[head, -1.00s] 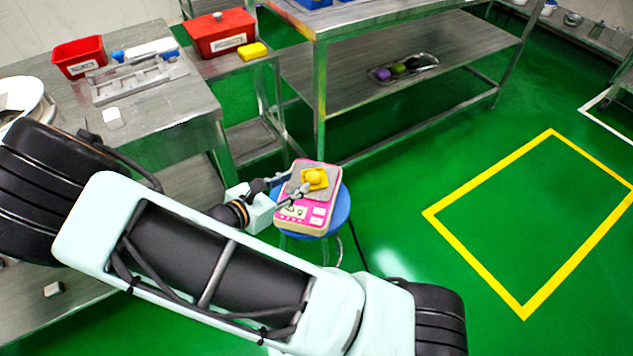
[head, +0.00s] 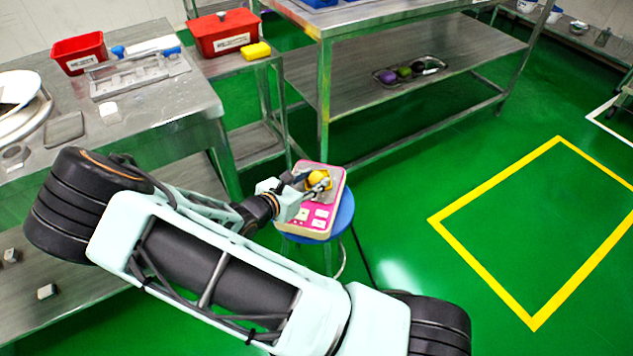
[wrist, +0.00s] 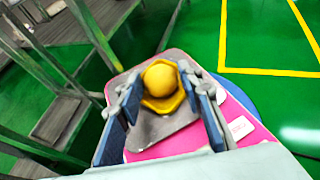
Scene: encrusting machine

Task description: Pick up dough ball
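The yellow dough ball (head: 319,178) sits on a pink scale (head: 331,172), which rests on a blue round stool (head: 344,215). In the wrist view the ball (wrist: 160,79) lies on a small yellow holder (wrist: 163,103) above the scale's grey plate (wrist: 158,130). My gripper (head: 308,182) is at the scale, close to the ball. In the wrist view my gripper (wrist: 160,84) is open, with one finger on each side of the holder and the ball near the fingertips. I cannot tell whether a finger touches the holder. In the head view the fingers partly hide the ball and holder.
A metal table (head: 160,108) with a red bin (head: 80,54) stands left. A red box (head: 225,36) and yellow block (head: 256,51) are on a lower table. A metal shelf (head: 440,105) stands behind the stool. The green floor at right is clear.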

